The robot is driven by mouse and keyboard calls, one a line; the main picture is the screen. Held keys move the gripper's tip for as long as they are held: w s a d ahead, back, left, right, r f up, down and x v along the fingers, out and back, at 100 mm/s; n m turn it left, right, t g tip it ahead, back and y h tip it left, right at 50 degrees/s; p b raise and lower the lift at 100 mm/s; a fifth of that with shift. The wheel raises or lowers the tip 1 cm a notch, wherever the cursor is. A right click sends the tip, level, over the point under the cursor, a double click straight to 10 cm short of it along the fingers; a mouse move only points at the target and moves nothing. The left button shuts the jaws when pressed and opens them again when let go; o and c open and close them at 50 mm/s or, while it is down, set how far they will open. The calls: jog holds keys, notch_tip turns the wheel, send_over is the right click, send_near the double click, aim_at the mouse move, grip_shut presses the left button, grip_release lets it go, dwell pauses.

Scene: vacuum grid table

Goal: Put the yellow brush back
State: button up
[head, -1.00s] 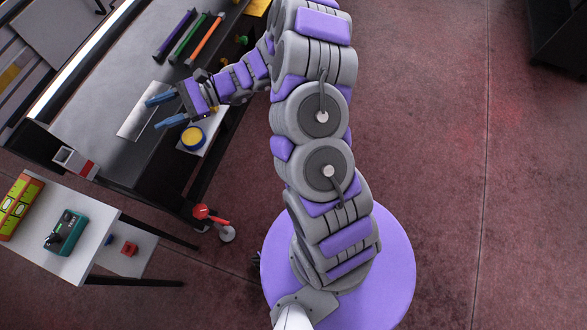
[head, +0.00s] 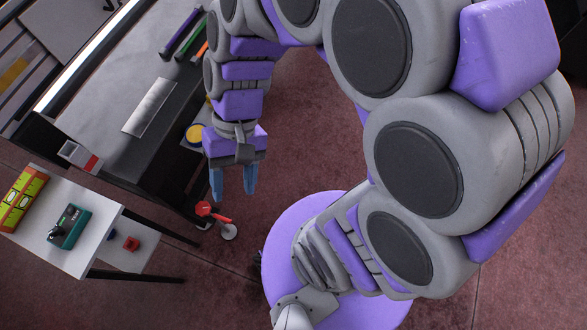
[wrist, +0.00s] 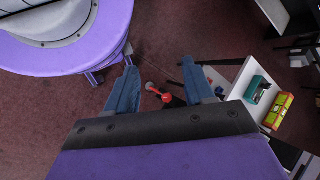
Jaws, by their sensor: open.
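I cannot make out a yellow brush in either view now. My gripper (head: 233,192) is open and empty, pointing down in the head view. It hangs over the floor just off the right edge of the dark table (head: 130,155). In the wrist view its two blue fingers are apart with nothing between them, and the gripper (wrist: 160,78) is over the floor. A round yellow-topped item (head: 194,134) sits beside the table edge, partly hidden by my arm. My arm also covers part of the table's right side.
Purple (head: 179,33) and green (head: 188,36) handles lie at the table's back. A metal plate (head: 150,107) lies mid-table. A white side table (head: 75,262) holds a green device (head: 69,228) and a yellow-red level (head: 22,198). A red-topped caster (head: 212,212) stands low.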

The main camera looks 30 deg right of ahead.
jog(key=s+d+n+t+h, duration=0.1)
jog(key=s+d+h, duration=0.4)
jog(key=d, duration=0.5)
jog(key=shift+s+r+t, duration=0.2)
jog(key=shift+r+t, duration=0.25)
jog(key=shift+t, duration=0.45)
jog(key=shift+d, duration=0.1)
